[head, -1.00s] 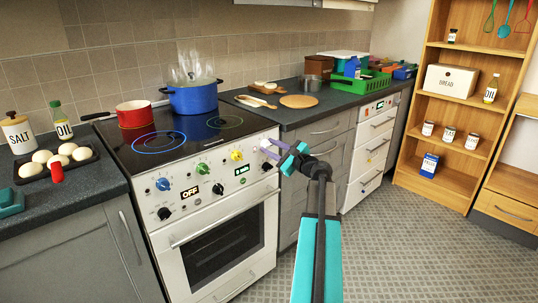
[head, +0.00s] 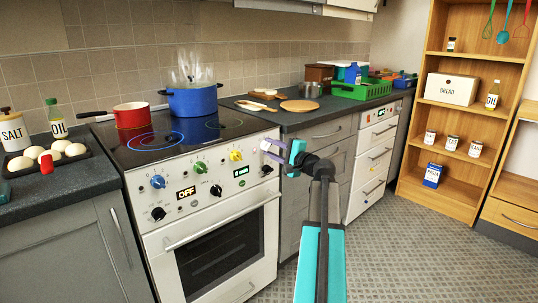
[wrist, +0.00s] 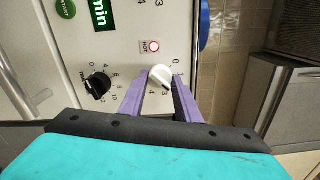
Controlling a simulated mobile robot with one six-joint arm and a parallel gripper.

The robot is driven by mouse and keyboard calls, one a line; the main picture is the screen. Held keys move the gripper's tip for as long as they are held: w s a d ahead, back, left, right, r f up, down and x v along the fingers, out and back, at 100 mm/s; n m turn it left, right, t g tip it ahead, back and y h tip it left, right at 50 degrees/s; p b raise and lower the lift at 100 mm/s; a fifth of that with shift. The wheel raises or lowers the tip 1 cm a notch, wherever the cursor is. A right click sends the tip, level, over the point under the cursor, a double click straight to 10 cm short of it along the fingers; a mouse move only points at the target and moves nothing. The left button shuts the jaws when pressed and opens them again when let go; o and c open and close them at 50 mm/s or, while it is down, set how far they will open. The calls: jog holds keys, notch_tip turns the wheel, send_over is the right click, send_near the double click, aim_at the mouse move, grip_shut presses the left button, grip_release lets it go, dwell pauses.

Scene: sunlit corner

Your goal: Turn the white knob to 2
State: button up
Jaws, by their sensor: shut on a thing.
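The white knob (wrist: 160,76) is on the cooker's white front panel (head: 220,180), at its right end. Printed numbers run around it, with 0 and 1 at its upper right and 3 and 4 below. I cannot tell which number its mark points at. My gripper (wrist: 159,90) has its two purple fingers shut on the white knob, one on each side. In the head view my gripper (head: 268,149) reaches the panel's right edge and hides the knob.
A black timer knob (wrist: 98,84) sits left of the white knob, with a lit red lamp (wrist: 153,47) above. Blue, green and yellow knobs line the panel. A steaming blue pot (head: 193,101) and red pan (head: 132,115) stand on the hob. The floor (head: 400,240) is clear.

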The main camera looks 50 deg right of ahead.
jog(key=shift+w+r, duration=0.1)
jog(key=shift+r, duration=0.1)
dwell(0.3)
jog(key=o, duration=1.1)
jog(key=shift+f, duration=0.1)
jog(key=shift+c, duration=0.2)
jog(key=shift+f, duration=0.1)
jog(key=s+p, duration=0.2)
jog(key=s, duration=1.1)
jog(key=shift+s+a, duration=0.4)
jog(key=shift+a, duration=0.05)
jog(key=shift+s, duration=0.1)
